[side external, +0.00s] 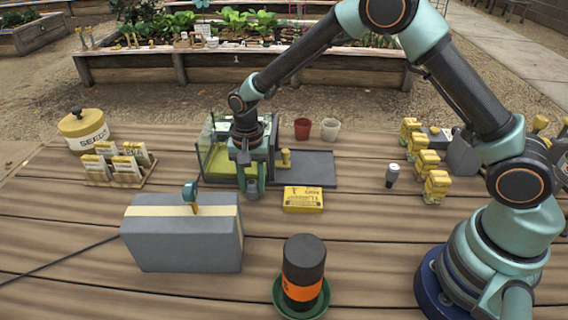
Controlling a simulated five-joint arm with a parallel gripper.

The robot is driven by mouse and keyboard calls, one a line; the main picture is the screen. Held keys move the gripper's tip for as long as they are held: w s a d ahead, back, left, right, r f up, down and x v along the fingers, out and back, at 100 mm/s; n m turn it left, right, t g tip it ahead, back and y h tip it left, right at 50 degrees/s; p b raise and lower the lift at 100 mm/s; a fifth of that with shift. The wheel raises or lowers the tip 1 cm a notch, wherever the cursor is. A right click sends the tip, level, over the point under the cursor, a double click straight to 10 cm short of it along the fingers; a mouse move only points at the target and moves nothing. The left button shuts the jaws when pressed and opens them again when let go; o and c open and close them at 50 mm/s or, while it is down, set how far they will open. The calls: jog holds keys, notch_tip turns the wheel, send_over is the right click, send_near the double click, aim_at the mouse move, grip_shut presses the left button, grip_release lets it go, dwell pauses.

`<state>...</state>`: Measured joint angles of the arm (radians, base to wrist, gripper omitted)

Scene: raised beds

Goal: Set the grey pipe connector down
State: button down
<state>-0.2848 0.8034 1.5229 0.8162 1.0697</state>
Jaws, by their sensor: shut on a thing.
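My gripper (252,186) points down near the middle of the table, in front of the glass tank. It is shut on the grey pipe connector (253,190), a small dark grey piece low between the fingers. The fingers hide part of the connector. It is close to the wooden tabletop, but I cannot tell whether it touches it.
A glass tank (215,160) stands behind my gripper, with a dark grey tray (315,169) to its right. A yellow box (303,200) lies right of the connector. A large grey case (172,245) is in front to the left. A dark cylinder (304,262) stands nearer.

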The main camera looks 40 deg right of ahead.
aim_at(252, 182)
jog(key=shift+f, duration=0.2)
jog(key=shift+c, duration=2.4)
grip_release()
notch_tip(252, 182, up, 12)
jog(key=s+d+r+n+t, duration=0.35)
jog(key=s+d+r, duration=0.4)
jog(key=r, duration=0.25)
jog(key=s+d+r+n+t, duration=0.1)
jog(key=s+d+n, duration=0.4)
jog(key=s, duration=0.5)
jog(key=shift+d+t, duration=0.45)
jog(key=shift+t, duration=0.1)
jog(key=shift+r+n, duration=0.1)
jog(key=shift+n, duration=0.15)
